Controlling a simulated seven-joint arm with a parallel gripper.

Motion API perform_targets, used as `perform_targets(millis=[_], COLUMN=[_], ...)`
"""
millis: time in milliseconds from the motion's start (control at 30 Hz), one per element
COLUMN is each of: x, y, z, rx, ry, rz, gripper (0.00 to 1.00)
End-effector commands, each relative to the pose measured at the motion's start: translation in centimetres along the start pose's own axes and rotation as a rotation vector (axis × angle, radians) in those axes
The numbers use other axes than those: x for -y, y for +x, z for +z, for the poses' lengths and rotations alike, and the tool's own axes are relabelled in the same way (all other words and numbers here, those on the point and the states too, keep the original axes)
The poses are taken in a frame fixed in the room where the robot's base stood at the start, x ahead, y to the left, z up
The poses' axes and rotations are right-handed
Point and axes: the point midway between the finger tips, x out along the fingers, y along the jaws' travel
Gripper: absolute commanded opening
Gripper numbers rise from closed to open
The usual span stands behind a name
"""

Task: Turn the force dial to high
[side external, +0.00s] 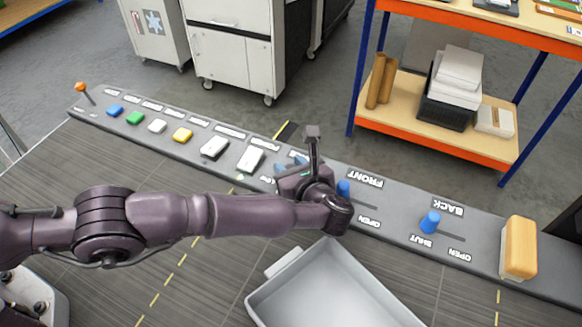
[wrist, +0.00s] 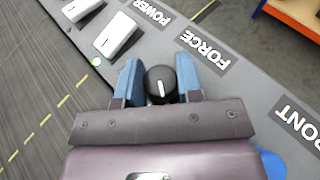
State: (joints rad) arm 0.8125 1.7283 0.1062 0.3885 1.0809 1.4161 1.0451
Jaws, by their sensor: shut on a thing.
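The force dial (wrist: 160,85) is a round black knob with a white pointer line, below the FORCE label (wrist: 205,52) in the wrist view. The pointer runs roughly up and down in that picture. My gripper (wrist: 159,70) has its two blue fingers on either side of the dial and is shut on it. In the side view my gripper (side external: 289,166) is down at the middle of the grey panel (side external: 400,201), and it hides the dial there.
White rocker switches (side external: 251,158) and coloured buttons sit left of my gripper. The FRONT slider (side external: 343,188) is close on its right, and the BACK slider (side external: 430,222) is farther right. A grey tray (side external: 335,290) stands in front. An orange-yellow block (side external: 518,248) stands at the panel's right end.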

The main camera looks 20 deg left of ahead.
Motion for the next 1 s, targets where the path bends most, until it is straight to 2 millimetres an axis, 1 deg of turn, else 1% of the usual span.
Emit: perform_targets(millis=[33, 133, 367, 467, 567, 667, 767, 800, 933, 1000], x=[0.0, 0.0, 0.0, 0.0, 0.1, 0.1, 0.1, 0.1, 0.0, 0.1], y=[-0.1, 0.0, 0.0, -0.3, -1.3, -3.2, -5.5, -5.5, -6.1, -6.6], z=[0.0, 0.0, 0.0, 0.0, 0.0, 0.0, 0.0, 0.8, 2.5, 3.7], rx=[-0.001, -0.001, 0.0, 0.0, 0.0, 0.0, -0.001, 0.001, 0.0, 0.0], ry=[0.0, 0.0, 0.0, 0.0, 0.0, 0.0, -0.001, -0.002, 0.0, -0.002], rz=[-0.002, -0.002, -0.001, -0.002, -0.003, -0.006, -0.007, -0.003, -0.002, -0.003], gripper=[0.36, 0.58, 0.58, 0.58, 0.58, 0.58, 0.58, 0.58, 0.58, 0.58])
